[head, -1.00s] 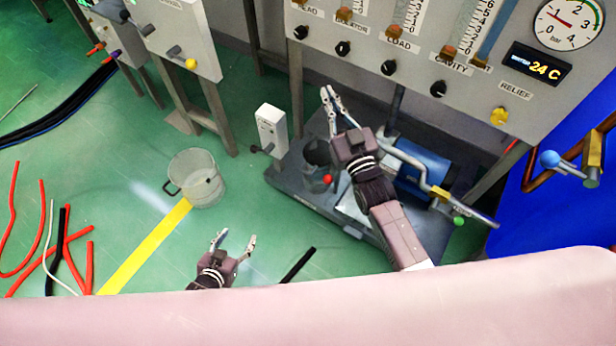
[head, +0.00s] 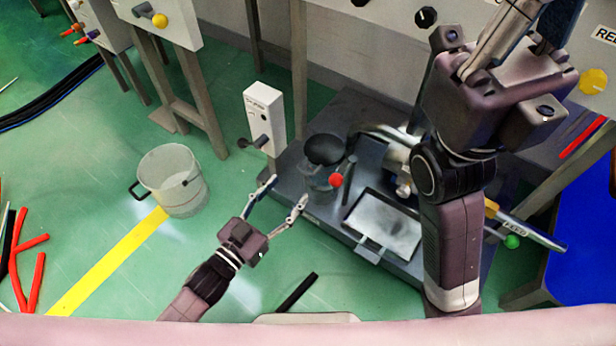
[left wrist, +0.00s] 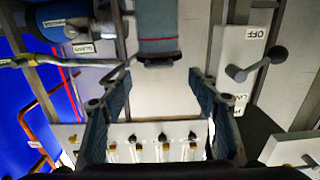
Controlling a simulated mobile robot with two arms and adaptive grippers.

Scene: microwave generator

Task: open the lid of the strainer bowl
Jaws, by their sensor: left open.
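The strainer bowl (head: 318,187) is a dark, glassy cylinder on the grey base plate, with a round black lid (head: 325,149) at its top. A red ball knob (head: 336,180) shows at its right side. I cannot tell if the lid is fully seated. My left gripper (head: 287,191) is open and empty, just left of and in front of the bowl, apart from it in the picture. In the left wrist view, a grey-blue cylinder (left wrist: 158,25), probably the bowl, lies beyond the open fingers (left wrist: 160,80). My right gripper (head: 520,30) is raised at upper right; its fingertips are unclear.
A white switch box (head: 265,118) with a dark lever stands close behind the left gripper. A flat metal tray (head: 385,225) lies right of the bowl. A clear bucket (head: 172,180) stands on the floor at left. The gauge panel (head: 380,45) rises behind.

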